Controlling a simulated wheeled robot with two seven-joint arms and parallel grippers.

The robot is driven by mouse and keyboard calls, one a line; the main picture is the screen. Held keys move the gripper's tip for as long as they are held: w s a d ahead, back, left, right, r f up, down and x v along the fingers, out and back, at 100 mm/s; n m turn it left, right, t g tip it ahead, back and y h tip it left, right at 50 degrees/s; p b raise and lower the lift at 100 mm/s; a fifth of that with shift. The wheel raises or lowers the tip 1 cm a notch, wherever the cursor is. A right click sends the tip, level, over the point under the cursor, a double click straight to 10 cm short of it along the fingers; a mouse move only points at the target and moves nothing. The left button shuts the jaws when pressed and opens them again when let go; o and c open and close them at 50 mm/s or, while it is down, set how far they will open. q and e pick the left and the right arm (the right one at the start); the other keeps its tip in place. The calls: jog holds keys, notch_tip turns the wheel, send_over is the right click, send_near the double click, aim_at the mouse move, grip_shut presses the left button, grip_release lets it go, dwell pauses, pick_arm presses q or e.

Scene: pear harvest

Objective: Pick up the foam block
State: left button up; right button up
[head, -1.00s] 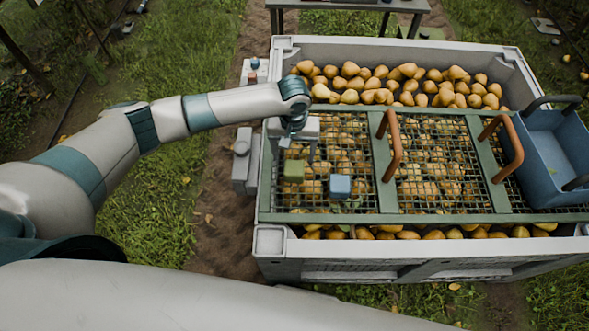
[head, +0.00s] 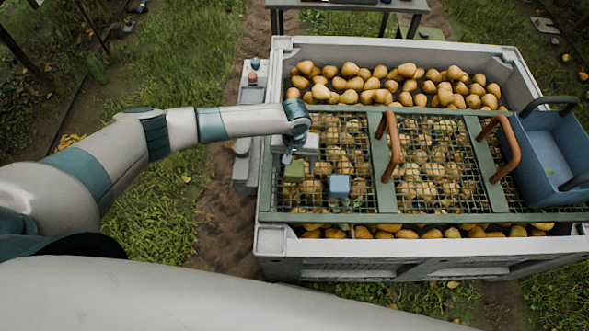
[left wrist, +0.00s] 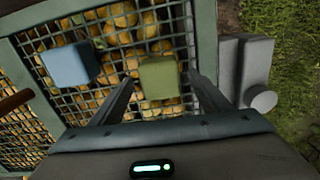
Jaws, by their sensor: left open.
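Two small blocks lie on the wire mesh over the pear bin: an olive-green block (head: 293,173) and a light blue block (head: 339,186) to its right. I cannot tell by material which is the foam block. My left gripper (head: 288,158) is just beyond the green block in the head view and partly overlaps its top edge. In the left wrist view, the green block (left wrist: 160,78) appears between the two open fingers, and the blue block (left wrist: 70,65) is to the left of them. The fingers hold nothing. My right gripper is not in view.
The large grey bin (head: 275,240) is full of pears under a green mesh frame (head: 380,165). Two brown curved handles (head: 392,145) rise from the frame. A blue tray (head: 550,150) stands at the right. Grey boxes (head: 245,165) stand along the bin's left side.

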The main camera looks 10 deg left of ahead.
pick_arm(q)
jog(key=shift+f, duration=0.9)
jog(key=c, duration=1.1)
jog(key=shift+c, duration=0.2)
jog(key=shift+r, duration=0.15)
